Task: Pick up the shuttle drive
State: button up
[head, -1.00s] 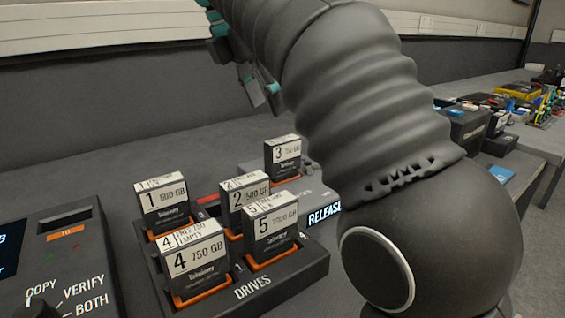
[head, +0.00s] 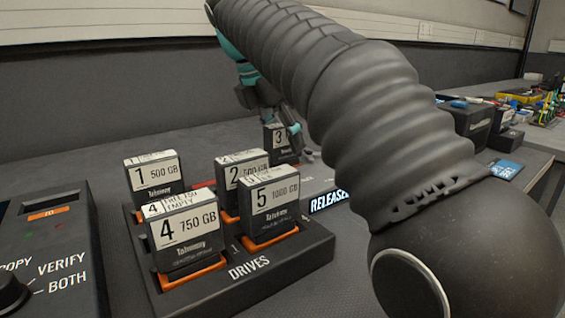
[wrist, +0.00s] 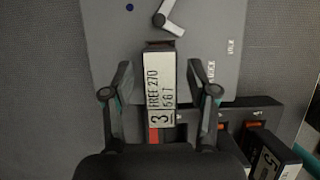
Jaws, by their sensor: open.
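A black drive with a white label marked 3 (head: 272,137) stands upright at the back, partly hidden by my gripper (head: 270,125). The wrist view shows its label (wrist: 160,95), reading 3 and FREE 270, from above. My gripper (wrist: 159,72) is open, with one finger on each side of this drive. Gaps show between the fingers and the drive in that view. No drive bears a readable name "shuttle"; I cannot tell by name which one it is.
Drives 1 (head: 153,176), 2 (head: 241,183), 4 (head: 184,235) and 5 (head: 268,205) stand in the DRIVES tray (head: 290,258). A RELEASED display (head: 328,201) is to the right. A lever (wrist: 168,20) lies beyond drive 3. A VERIFY/BOTH panel (head: 70,240) stands at left.

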jog(key=shift+x, duration=0.95)
grip_shut()
